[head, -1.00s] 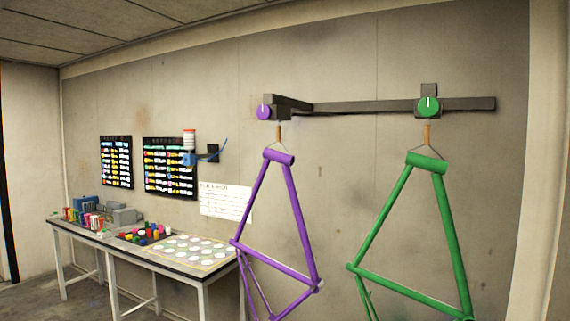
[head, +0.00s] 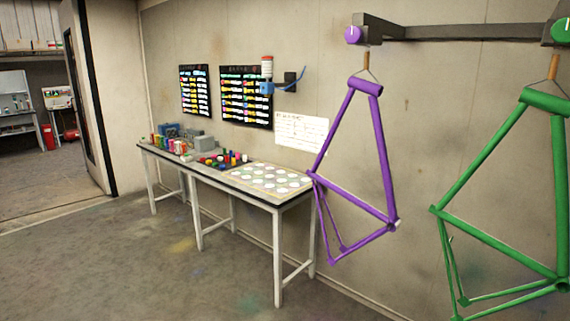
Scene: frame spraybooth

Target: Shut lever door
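A dark-edged door (head: 88,100) shows at the left, beside an opening in the booth wall. It seems to stand open, as another room is visible through the gap. I cannot make out its lever at this size. Neither of my grippers is in the head view.
A long workbench (head: 235,190) with cans, caps and a dotted sheet stands along the wall. A purple frame (head: 383,155) and a green frame (head: 495,232) hang from a wall rail (head: 455,32) at the right. The floor (head: 130,255) at the front left is clear.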

